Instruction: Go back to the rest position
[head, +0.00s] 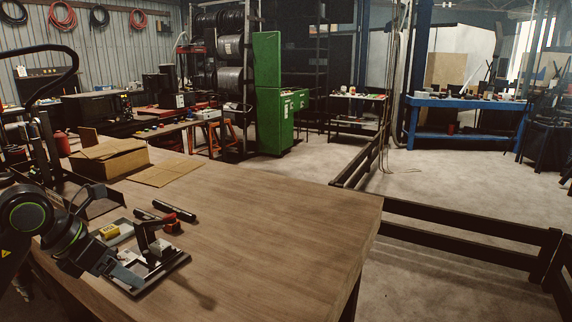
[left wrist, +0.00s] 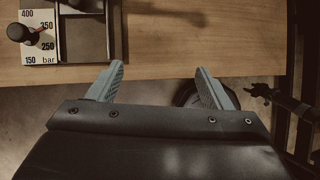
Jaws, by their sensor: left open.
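My left gripper (head: 128,276) is at the front left of the wooden table (head: 270,215), beside the near side of the crimping device (head: 150,245). In the left wrist view its two grey fingers (left wrist: 160,72) are spread apart with nothing between them. They point toward the table's edge, with floor visible below. The device's plate (left wrist: 38,50), marked 150 to 400 bar, lies beyond the fingers at the upper left, apart from them. My right gripper is in neither view.
A yellow block (head: 109,231), dark cylindrical pieces (head: 180,211) and a red-and-black item (head: 171,223) lie around the device. An open cardboard box (head: 110,160) stands at the table's back left. The table's right half is clear. A dark rail (head: 470,227) runs beyond the table.

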